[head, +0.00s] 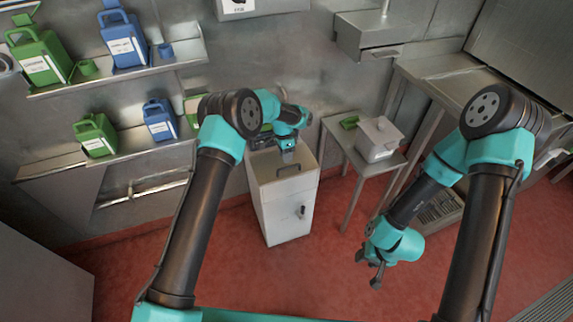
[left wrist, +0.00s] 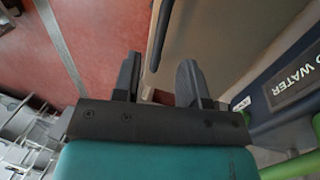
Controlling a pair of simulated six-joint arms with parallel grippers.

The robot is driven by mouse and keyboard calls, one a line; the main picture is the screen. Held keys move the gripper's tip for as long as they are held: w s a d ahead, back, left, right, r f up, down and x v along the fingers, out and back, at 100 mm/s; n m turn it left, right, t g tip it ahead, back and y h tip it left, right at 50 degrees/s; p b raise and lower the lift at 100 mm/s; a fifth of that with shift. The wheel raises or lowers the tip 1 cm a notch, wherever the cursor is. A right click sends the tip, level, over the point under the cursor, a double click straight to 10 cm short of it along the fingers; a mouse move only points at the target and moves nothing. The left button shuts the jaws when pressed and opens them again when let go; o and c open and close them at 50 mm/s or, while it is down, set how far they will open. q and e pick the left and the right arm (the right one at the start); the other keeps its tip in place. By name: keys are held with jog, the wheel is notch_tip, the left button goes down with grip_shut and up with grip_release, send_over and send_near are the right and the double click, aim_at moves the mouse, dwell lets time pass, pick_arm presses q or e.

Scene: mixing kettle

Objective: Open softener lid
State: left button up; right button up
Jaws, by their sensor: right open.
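The softener is a white cabinet (head: 287,215) standing on the red floor in the middle of the head view. Its pale lid (head: 270,165) lies flat on top, with a dark bar handle (head: 289,171) near the front. My left gripper (head: 288,157) is over the lid, just behind the handle. My right gripper (head: 372,270) is open and empty, above the floor at the right.
Wall shelves (head: 120,75) at the left hold green and blue jugs. In the left wrist view, a dark blue item with a WATER label (left wrist: 294,88) is close at the right.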

pick_arm(q)
jog(key=x, duration=0.4)
jog(key=shift+d+f, duration=0.1)
jog(key=shift+f, duration=0.3)
grip_shut()
